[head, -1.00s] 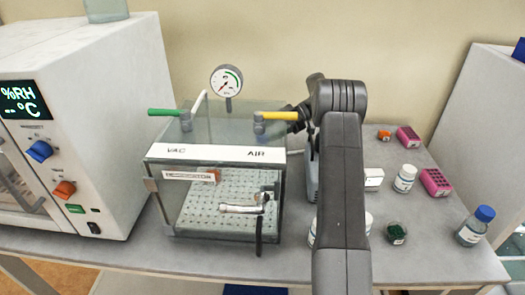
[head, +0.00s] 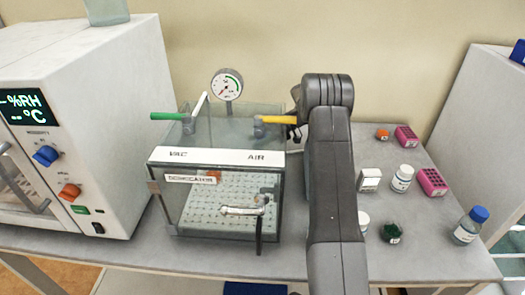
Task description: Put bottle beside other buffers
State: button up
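A clear bottle with a blue cap and white label (head: 468,226) stands upright near the front right of the bench. Another white container (head: 363,221) is partly hidden behind my arm. Which of these are the buffers I cannot tell. My arm rises through the middle of the head view; my gripper is hidden behind it, so its fingers and anything in them do not show.
A desiccator (head: 225,195) with green and yellow valve handles and a gauge (head: 227,84) stands left of my arm. A white humidity chamber (head: 90,120) is further left. Pink racks (head: 431,181), an orange item (head: 382,134) and a dark green dish (head: 391,233) sit on the right.

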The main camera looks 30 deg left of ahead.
grip_shut()
jog(key=shift+r, duration=0.15)
notch_tip(320, 180, up, 28)
jog(key=b, duration=0.1)
jog(key=shift+b, duration=0.4)
